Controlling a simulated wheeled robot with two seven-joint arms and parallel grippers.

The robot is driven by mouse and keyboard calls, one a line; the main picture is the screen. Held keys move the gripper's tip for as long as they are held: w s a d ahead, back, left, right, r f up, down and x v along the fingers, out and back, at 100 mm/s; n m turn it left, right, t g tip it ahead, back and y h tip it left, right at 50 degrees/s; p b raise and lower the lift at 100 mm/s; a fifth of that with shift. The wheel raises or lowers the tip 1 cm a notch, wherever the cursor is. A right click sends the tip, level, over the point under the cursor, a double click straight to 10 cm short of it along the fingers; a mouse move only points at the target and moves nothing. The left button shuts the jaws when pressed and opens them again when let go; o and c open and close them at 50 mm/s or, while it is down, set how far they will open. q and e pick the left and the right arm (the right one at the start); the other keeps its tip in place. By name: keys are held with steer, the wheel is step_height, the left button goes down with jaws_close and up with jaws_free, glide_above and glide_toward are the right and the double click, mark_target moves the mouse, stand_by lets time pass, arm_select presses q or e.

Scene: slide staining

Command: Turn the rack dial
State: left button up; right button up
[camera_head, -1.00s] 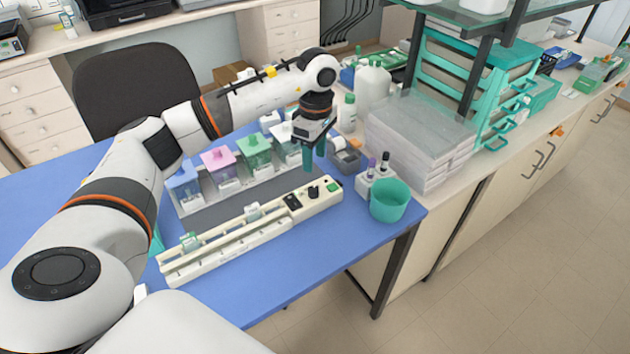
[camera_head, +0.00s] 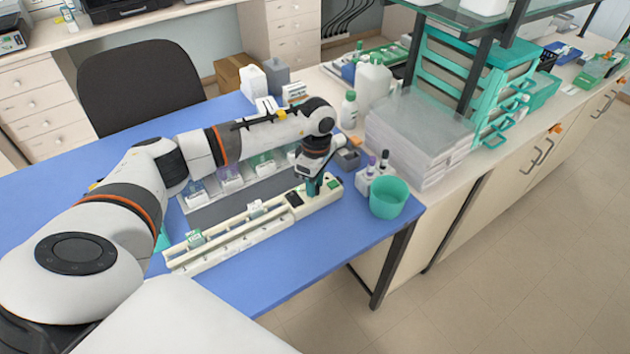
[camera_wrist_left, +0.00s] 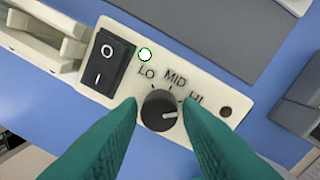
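The rack (camera_head: 215,250) is a long cream unit on the blue table, with a control panel at its right end. In the left wrist view the black dial (camera_wrist_left: 158,111) sits below the printed marks LO, MID and HI, its white line pointing right, just below HI. My left gripper (camera_head: 314,189) is over the panel, pointing down. Its green fingers (camera_wrist_left: 161,103) are open on either side of the dial, with small gaps visible. In the head view the gripper hides the dial. My right gripper is out of view.
A green cup (camera_head: 388,198) and a small bottle holder (camera_head: 366,186) stand right of the rack. Staining jars (camera_head: 229,180) stand behind it, partly under my arm.

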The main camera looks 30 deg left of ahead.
arm_select(q)
steer(key=c, duration=0.6)
steer(key=shift+n, duration=0.3)
steer(key=n+b, duration=0.2)
steer(key=n, duration=0.1)
steer(key=shift+n, duration=0.3)
steer(key=n+b, duration=0.1)
steer(key=n, duration=0.3)
steer(key=shift+n+b, duration=0.3)
steer(key=shift+b, duration=0.05)
steer(key=n+b, duration=0.1)
steer(key=n, duration=0.4)
steer(key=shift+h, duration=0.3)
steer(key=n, duration=0.6)
steer(key=shift+a+r+t+b, duration=0.1)
steer(key=shift+t+b, duration=0.3)
